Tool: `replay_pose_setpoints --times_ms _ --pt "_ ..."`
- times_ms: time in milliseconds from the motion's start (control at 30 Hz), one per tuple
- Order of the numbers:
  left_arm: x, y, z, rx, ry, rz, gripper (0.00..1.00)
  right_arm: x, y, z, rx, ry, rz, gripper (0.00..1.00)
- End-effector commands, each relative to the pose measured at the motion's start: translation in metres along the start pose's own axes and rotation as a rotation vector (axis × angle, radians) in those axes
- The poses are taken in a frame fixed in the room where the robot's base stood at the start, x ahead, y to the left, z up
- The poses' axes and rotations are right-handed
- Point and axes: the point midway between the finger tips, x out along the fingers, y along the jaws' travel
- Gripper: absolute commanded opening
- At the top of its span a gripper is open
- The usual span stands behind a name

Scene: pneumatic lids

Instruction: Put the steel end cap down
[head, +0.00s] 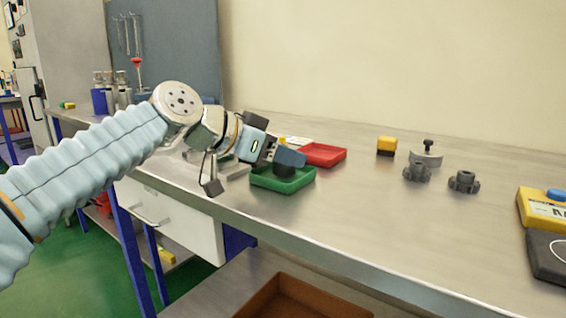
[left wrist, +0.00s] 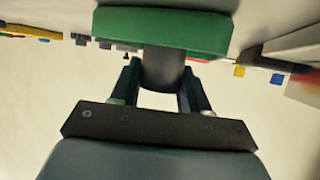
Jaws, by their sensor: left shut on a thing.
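My left gripper (head: 285,160) reaches in from the left over the green tray (head: 283,185). In the left wrist view the gripper (left wrist: 160,85) is shut on a dark grey cylindrical piece, seemingly the steel end cap (left wrist: 163,69). The cap also shows as a dark shape in the head view (head: 284,170), below the fingers and within the tray's outline. The green tray fills the top of the left wrist view (left wrist: 165,30), right by the cap's far end. Whether the cap touches the tray floor I cannot tell. My right gripper is not in view.
A red tray (head: 325,154) stands just behind the green one. To the right are a yellow block (head: 387,146), a grey part with a black knob (head: 426,158) and two dark fittings (head: 417,172), (head: 464,182). The bench front right of the green tray is clear.

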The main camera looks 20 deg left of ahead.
Motion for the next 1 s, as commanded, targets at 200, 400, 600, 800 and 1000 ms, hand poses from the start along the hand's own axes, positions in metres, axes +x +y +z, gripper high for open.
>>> replay_pose_setpoints --times_ms 200,400,600,800,1000 --pt "0.003 0.0 0.007 0.001 0.003 -0.001 0.0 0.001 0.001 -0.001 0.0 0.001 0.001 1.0" --pt "0.004 0.0 0.01 0.001 0.003 -0.001 0.0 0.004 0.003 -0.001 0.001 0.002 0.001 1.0" --pt "0.004 0.0 0.009 0.001 0.001 -0.001 0.56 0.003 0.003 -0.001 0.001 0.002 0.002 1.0" --pt "0.003 0.0 0.008 0.001 0.001 0.0 0.56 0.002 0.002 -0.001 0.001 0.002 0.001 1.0" --pt "-0.021 -0.001 0.006 0.001 0.005 -0.003 0.56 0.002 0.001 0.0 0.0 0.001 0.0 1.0"
